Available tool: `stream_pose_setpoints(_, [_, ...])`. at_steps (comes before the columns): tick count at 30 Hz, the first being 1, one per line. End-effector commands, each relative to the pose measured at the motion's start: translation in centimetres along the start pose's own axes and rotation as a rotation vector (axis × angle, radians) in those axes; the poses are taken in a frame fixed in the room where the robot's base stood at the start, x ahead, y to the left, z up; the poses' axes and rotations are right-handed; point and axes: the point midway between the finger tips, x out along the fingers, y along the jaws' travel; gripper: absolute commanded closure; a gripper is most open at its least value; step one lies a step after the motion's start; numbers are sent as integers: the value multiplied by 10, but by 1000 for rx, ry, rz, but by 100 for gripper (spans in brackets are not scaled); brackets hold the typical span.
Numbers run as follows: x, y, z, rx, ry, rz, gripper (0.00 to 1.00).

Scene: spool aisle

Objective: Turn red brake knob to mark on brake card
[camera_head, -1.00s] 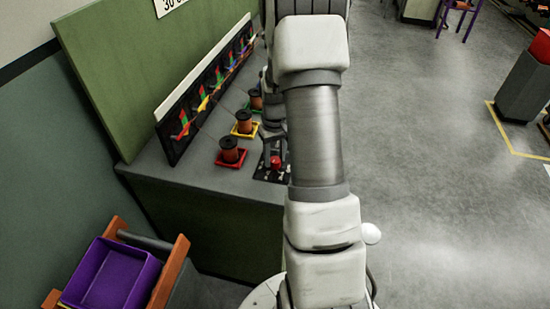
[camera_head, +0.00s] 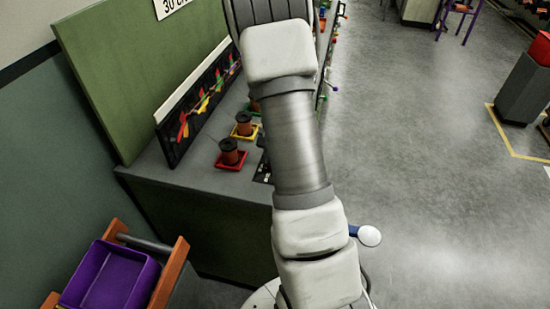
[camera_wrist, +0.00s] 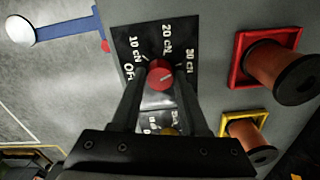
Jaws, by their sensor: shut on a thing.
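The red brake knob (camera_wrist: 160,74) is in the wrist view, between the two fingertips of my gripper (camera_wrist: 160,70), which is shut on it. A white line on the knob slants up to the right, toward the "30 cN" side of its black dial plate (camera_wrist: 135,52). The plate reads "OFF", "10 cN", "20 cN" and "30 cN" around the knob. The white brake card (camera_head: 170,6) on the green panel reads "30" with its top and right end cut off. My arm hides the knob in the head view.
A red tray (camera_wrist: 237,62) and a yellow tray (camera_wrist: 228,118) with copper spools stand beside the plate. A yellow knob (camera_wrist: 168,131) lies below. A blue bar with a white round end (camera_wrist: 50,27) sticks out over the floor. A purple bin (camera_head: 108,278) is at left.

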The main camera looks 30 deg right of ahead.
Motion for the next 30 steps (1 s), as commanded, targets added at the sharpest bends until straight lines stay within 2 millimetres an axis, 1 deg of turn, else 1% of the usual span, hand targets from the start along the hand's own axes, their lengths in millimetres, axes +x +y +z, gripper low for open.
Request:
stream_pose_setpoints(6, [-1, 0, 0, 115, 0, 0, 100])
stream_pose_setpoints(12, [0, 0, 0, 171, 0, 0, 100])
stream_pose_setpoints(28, [0, 0, 0, 191, 0, -1, 100])
stream_pose_setpoints(29, [0, 0, 0, 191, 0, -1, 51])
stream_pose_setpoints(30, [0, 0, 0, 190, 0, -1, 43])
